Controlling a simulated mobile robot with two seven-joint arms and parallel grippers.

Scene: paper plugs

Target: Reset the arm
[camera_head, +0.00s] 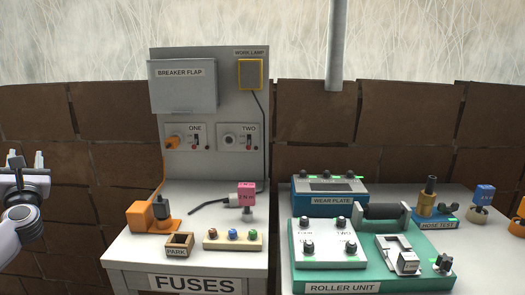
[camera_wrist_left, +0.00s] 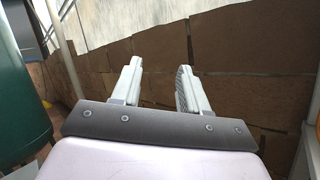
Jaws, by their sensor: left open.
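My left gripper (camera_head: 26,160) is at the far left edge of the head view, left of the fuses bench and apart from it. Its two light fingers point up. In the left wrist view the gripper (camera_wrist_left: 158,85) has its fingers spread, with nothing between them; a brown tiled wall shows behind. The rest of my left arm runs out of the picture at the left. My right gripper is in neither view.
The fuses bench (camera_head: 125,248) carries a panel with a breaker flap (camera_head: 183,88), an orange block (camera_head: 143,216), a park box (camera_head: 179,243) and a fuse strip (camera_head: 233,245). The green roller unit (camera_head: 420,276) stands on the right. Space around the left gripper looks clear.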

